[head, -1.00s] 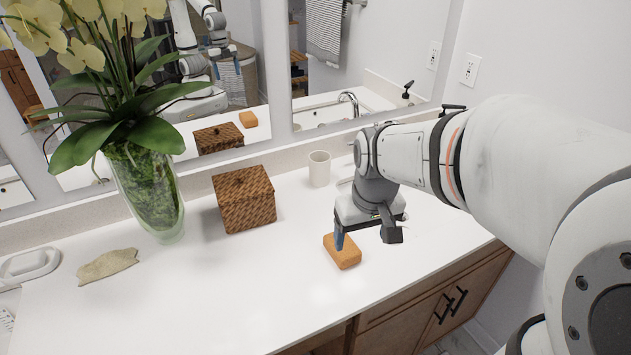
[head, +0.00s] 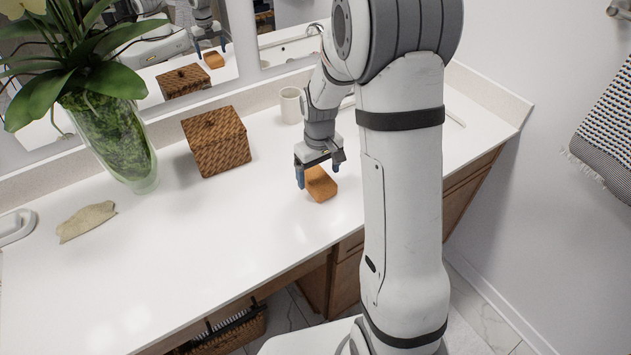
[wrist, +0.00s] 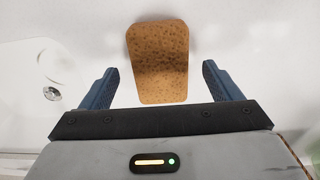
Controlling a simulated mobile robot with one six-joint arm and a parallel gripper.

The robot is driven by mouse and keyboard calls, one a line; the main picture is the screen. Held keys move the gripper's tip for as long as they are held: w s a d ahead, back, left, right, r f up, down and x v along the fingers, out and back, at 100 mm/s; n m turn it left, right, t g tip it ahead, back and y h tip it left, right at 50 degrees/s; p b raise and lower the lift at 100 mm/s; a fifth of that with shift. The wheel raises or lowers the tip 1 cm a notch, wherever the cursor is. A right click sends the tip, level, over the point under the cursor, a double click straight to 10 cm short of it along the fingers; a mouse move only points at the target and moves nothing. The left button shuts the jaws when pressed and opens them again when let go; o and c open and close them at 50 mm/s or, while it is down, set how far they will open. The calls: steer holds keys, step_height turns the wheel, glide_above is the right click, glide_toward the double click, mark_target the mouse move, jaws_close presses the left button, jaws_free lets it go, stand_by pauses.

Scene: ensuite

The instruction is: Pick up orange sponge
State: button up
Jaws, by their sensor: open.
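The orange sponge (head: 321,184) lies on the white counter near its front edge. In the wrist view the sponge (wrist: 158,62) lies lengthwise ahead of my gripper (wrist: 155,85), roughly centred between the two blue fingers, with a gap on each side. In the head view my gripper (head: 319,174) is just above and behind the sponge, pointing down. Its fingers are open and hold nothing. Part of the sponge's far end is hidden by the gripper in the head view.
A woven box (head: 217,142) and a white cup (head: 290,105) stand behind the sponge. A sink (wrist: 30,95) shows at the wrist view's left.

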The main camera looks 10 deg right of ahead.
mark_target(318, 178)
step_height(318, 178, down, 3)
steer(key=shift+w+f, duration=0.1)
steer(key=shift+c, duration=0.2)
steer(key=c, duration=1)
